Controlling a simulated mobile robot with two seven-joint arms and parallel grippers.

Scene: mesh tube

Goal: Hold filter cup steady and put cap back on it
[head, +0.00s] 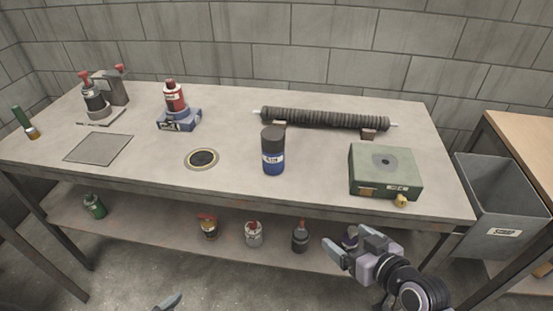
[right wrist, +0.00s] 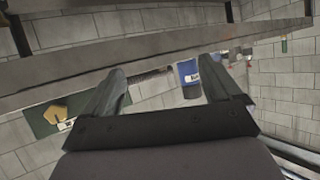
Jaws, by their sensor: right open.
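A blue canister (head: 273,163) with a pale label and a black upper part (head: 273,138) stands upright near the middle of the bench. It looks like the filter cup, but I cannot tell whether the black part is a separate cap. The blue canister also shows, partly, beyond the fingers in the right wrist view (right wrist: 187,72). My right gripper (head: 352,250) is open and empty in front of the bench, lower right, apart from everything. Its spread fingers show in the right wrist view (right wrist: 163,88). Only a tip of my left gripper (head: 168,302) shows at the bottom edge.
The bench (head: 235,185) has a ringed dark disc (head: 202,159), a ribbed mesh tube (head: 325,119) on supports, a green box (head: 386,172), a red bottle (head: 174,96) on a blue base and a flat plate (head: 99,148). Several containers stand on the lower shelf. A grey bin (head: 500,205) is at right.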

